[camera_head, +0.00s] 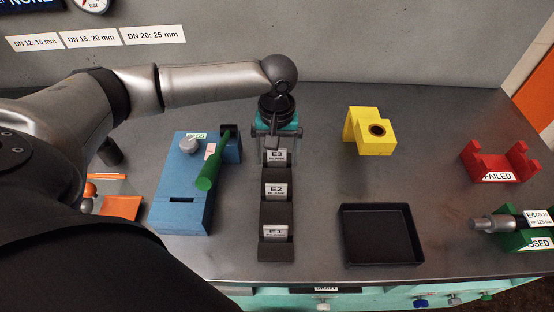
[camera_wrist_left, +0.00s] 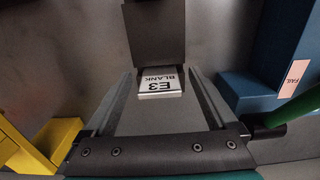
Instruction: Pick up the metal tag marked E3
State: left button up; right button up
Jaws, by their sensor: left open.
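The metal tag marked E3 (camera_head: 276,157) stands in the rearmost slot of a dark stepped rack (camera_head: 276,210), with tags E2 (camera_head: 275,189) and E1 (camera_head: 275,231) in front of it. In the left wrist view the E3 tag (camera_wrist_left: 160,84) is a light plate with "BLANK" under its mark. My left gripper (camera_head: 275,142) points down just at the back of the rack, over the E3 tag. In the wrist view its two fingers (camera_wrist_left: 164,78) are apart, one on each side of the tag, and hold nothing. Whether the fingertips are level with the tag is unclear. My right gripper is not seen.
A blue block (camera_head: 179,215) with a green-handled lever (camera_head: 210,170) stands close left of the rack. A yellow stand (camera_head: 371,131) and black tray (camera_head: 381,236) are to the right. Farther right are the red FAILED cradle (camera_head: 499,165) and green PASSED cradle (camera_head: 526,241) holding a hose fitting.

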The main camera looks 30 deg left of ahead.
pick_arm(q)
jog(key=shift+r, duration=0.1)
jog(key=c, duration=1.4)
